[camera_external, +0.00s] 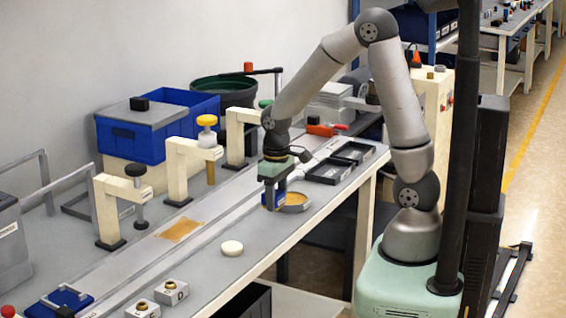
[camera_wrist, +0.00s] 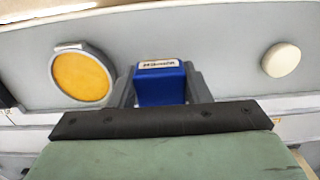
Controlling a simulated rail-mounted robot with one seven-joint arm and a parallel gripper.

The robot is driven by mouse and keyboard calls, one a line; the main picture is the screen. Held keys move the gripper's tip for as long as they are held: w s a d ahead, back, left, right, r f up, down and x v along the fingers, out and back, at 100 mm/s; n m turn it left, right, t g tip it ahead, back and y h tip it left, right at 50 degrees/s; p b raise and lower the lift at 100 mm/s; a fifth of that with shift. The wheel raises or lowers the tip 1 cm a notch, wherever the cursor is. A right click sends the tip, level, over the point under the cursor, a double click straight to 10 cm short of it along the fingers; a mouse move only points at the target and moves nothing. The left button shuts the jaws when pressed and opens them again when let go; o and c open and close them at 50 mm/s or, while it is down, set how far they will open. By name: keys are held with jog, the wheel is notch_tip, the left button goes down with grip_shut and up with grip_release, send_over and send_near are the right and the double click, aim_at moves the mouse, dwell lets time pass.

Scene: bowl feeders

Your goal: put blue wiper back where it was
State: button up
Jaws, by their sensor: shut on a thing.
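The blue wiper is a small blue block with a pale label on its edge; it shows in the wrist view (camera_wrist: 160,88) between the two fingers of my gripper (camera_wrist: 161,90). My gripper is shut on it. In the external view my gripper (camera_external: 273,198) points down over the near part of the bench, beside a round dish (camera_external: 297,208) with orange-yellow contents. The fingers mostly hide the wiper there, and I cannot tell whether it touches the bench. The dish also shows in the wrist view (camera_wrist: 82,77), left of the wiper.
A white round puck (camera_external: 232,248) lies on the bench left of my gripper. An orange-brown patch (camera_external: 181,230) marks the strip behind it. Black trays (camera_external: 331,171) lie to the right. Cream posts (camera_external: 178,172) stand along the back. A flat blue item (camera_external: 67,298) is at lower left.

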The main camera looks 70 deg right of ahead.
aim_at(272, 224)
jog(key=shift+w+d+f, duration=0.1)
jog(key=shift+w+f, duration=0.55)
jog(key=shift+f, duration=1.7)
jog(key=shift+f, duration=0.2)
jog(key=o, duration=0.9)
jog(key=shift+r, duration=0.15)
